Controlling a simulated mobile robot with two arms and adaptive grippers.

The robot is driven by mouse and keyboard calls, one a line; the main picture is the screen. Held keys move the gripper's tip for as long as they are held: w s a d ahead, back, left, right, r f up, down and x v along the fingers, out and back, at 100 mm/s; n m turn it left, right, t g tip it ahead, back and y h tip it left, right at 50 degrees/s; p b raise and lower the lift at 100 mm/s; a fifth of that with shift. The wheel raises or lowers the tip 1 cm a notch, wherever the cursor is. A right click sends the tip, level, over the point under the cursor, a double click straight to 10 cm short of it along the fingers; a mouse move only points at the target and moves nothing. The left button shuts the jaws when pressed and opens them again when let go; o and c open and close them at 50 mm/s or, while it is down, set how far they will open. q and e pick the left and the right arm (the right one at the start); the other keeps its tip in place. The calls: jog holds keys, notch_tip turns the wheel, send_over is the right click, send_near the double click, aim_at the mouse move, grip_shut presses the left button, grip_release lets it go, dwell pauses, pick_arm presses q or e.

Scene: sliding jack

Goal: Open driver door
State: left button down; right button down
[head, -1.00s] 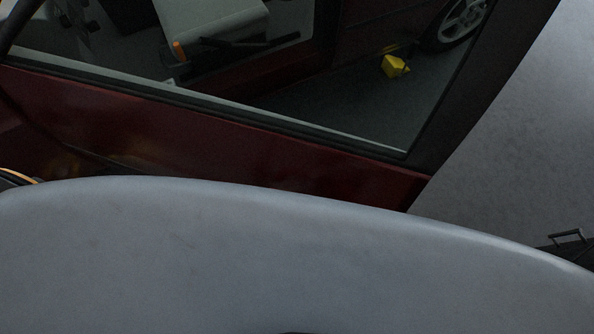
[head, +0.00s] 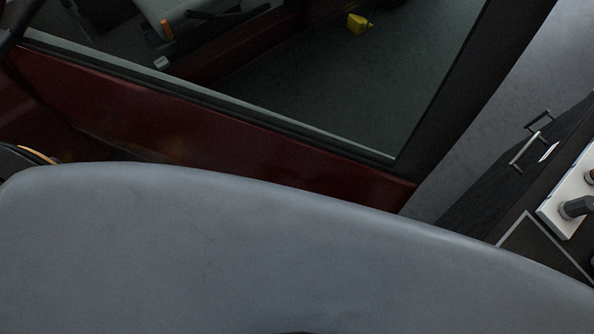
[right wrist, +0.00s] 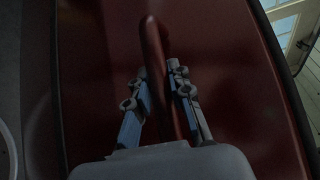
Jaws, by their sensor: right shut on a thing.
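The dark red driver door (head: 180,128) runs slantwise across the upper head view, with its window (head: 330,90) above it. In the right wrist view the red door panel (right wrist: 95,60) fills most of the picture. A red door handle (right wrist: 153,50) stands out from it. My right gripper (right wrist: 162,85) is shut on the handle, one finger on each side. In the head view the handle and right gripper are hidden behind the large pale part of my own body. My left gripper is not in view.
At the right of the head view stands a dark cabinet (head: 480,205) with metal handles and a white item (head: 570,205) on it. A yellow object (head: 357,24) lies on the grey floor seen through the window. Bare floor (head: 540,75) shows right of the door.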

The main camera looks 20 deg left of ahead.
jog(key=shift+s, duration=0.15)
jog(key=c, duration=1.2)
grip_release()
jog(key=shift+a, duration=0.1)
jog(key=v, duration=1.2)
